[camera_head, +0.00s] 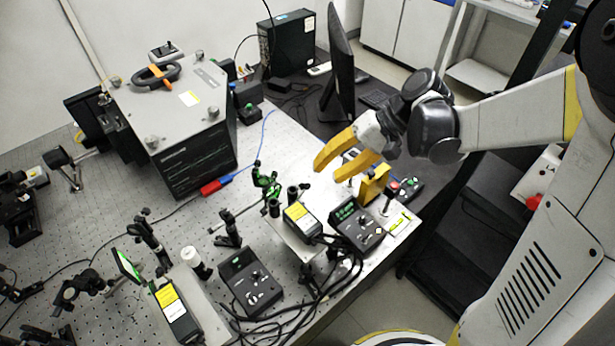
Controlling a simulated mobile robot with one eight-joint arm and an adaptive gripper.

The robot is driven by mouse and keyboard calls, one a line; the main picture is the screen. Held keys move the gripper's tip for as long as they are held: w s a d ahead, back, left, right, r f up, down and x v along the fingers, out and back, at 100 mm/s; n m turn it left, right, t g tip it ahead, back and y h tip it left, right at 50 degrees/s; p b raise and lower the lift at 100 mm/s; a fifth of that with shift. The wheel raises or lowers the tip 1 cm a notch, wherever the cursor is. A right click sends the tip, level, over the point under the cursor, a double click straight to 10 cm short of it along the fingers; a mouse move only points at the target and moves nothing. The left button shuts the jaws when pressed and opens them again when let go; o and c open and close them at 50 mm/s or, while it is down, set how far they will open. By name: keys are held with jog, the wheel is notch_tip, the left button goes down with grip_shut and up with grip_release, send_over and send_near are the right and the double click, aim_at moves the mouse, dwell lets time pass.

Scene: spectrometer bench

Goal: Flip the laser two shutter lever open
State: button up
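My gripper (327,172) has curved yellow fingers with a gap between them, and nothing shows between the tips. It hangs above the right part of the bench, over the area behind a laser box with a yellow label (301,215). A second yellow-labelled laser box (174,308) lies at the front left on a grey plate. I cannot read which one is laser two. No shutter lever can be made out clearly on either. A yellow block (373,187) shows just below the gripper; I cannot tell whether it touches the fingers.
Black controllers (357,227) and (251,281) stand beside the lasers, with loose black cables between them. Small optic mounts (266,181) stand behind the right laser. A red-topped button (393,188) is right of the yellow block. A large grey-topped instrument (181,100) and a monitor (338,70) stand behind.

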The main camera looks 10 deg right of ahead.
aim_at(308, 184)
jog(key=b+x, duration=0.1)
jog(key=x, duration=0.6)
jog(key=shift+w+a+f, duration=0.1)
jog(key=shift+a+f, duration=0.05)
grip_shut()
jog(key=shift+b, duration=0.35)
